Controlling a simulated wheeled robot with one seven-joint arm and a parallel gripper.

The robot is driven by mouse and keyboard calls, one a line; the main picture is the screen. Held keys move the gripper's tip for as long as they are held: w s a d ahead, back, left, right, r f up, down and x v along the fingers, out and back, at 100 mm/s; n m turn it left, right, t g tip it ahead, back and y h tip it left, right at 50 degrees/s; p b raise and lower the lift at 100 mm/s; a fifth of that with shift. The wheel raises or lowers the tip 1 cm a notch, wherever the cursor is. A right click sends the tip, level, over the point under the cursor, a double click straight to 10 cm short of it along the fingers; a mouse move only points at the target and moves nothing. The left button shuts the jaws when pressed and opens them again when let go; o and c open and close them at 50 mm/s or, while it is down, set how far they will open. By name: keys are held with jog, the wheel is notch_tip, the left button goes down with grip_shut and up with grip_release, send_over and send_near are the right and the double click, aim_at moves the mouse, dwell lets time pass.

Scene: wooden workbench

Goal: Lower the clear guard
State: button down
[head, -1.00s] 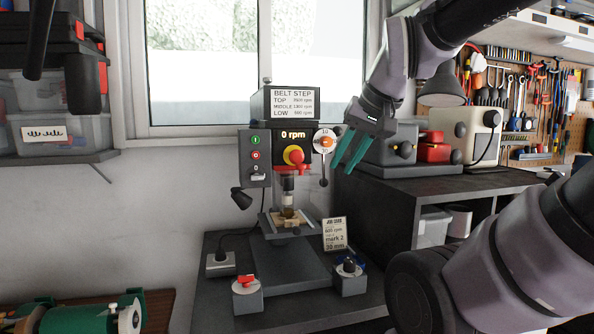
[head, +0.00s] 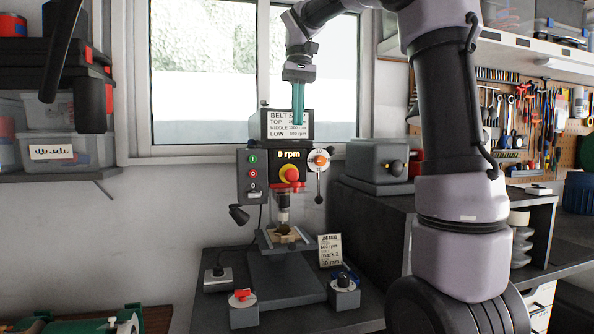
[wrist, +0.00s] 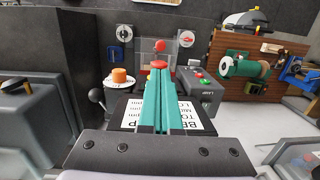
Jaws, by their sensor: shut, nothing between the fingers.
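The drill press (head: 262,172) stands on the bench, its display reading 0 rpm. Below its head is the chuck (head: 284,200), over a light workpiece (head: 283,236) on the drill table.
An orange-centred dial (head: 318,160) with a lever is at the press head's right. A green-and-red button box (head: 252,172) is at its left. A job card (head: 329,250) and switch boxes (head: 243,308) stand around the press base. A grey machine (head: 376,165) stands to the right.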

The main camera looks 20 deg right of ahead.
jog(key=f, duration=0.9)
jog(key=s+f, duration=0.1)
jog(key=f, duration=0.3)
jog(key=shift+s+a+f, duration=0.1)
jog(key=shift+a+f, duration=0.15)
jog(key=shift+a, duration=0.1)
jog(key=shift+s+f, duration=0.1)
